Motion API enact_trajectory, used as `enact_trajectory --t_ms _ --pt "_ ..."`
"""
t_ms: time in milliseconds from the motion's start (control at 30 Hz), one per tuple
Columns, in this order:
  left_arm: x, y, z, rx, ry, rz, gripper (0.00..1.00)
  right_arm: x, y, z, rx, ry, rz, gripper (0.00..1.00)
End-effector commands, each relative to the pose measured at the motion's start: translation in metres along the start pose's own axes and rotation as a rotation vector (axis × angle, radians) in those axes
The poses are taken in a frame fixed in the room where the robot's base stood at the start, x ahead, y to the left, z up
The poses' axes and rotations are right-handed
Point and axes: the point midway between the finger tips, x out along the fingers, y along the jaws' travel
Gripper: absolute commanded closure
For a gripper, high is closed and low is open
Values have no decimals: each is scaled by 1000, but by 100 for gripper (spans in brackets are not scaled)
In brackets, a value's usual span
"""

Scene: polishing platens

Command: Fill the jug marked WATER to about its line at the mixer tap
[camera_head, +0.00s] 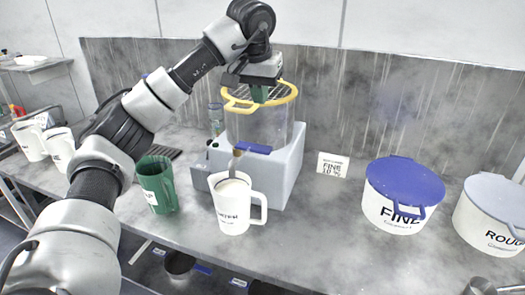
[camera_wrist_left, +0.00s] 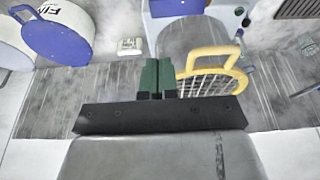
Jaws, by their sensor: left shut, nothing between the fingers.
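My left gripper (camera_head: 260,93) is shut and empty, with green fingers pointing down over the yellow-rimmed wire guard (camera_head: 233,104) of the mixing machine. In the left wrist view the closed fingers (camera_wrist_left: 157,78) are beside the yellow guard rim (camera_wrist_left: 214,52). Two more white jugs (camera_head: 31,141) (camera_head: 60,150) stand at the far left. I cannot read WATER on any jug. My right gripper is not clearly seen.
A green jug (camera_head: 157,185) stands left of the white jug. The machine's clear bowl (camera_head: 258,125) sits on a pale body (camera_head: 280,172). A blue-lidded FINE tub (camera_head: 396,212) and a white-lidded tub (camera_head: 497,215) are at right. Bench (camera_head: 330,235) is clear between.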

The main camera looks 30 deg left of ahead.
Motion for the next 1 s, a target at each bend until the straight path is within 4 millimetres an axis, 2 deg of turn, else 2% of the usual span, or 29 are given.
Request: enact_trajectory --t_ms 233,367,467,800,1000 --pt "0 0 0 0 -1 0 100 -2 0 0 0 0 0 100" --pt "8 0 0 0 -3 -1 100 -3 0 0 0 0 0 100" --pt "23 0 0 0 -5 -2 100 -6 0 0 0 0 0 100" --pt "94 0 0 0 -6 -1 100 -21 0 -2 0 0 -1 100" --pt "123 0 8 0 -3 -2 100 -30 -1 -3 1 0 -2 100"
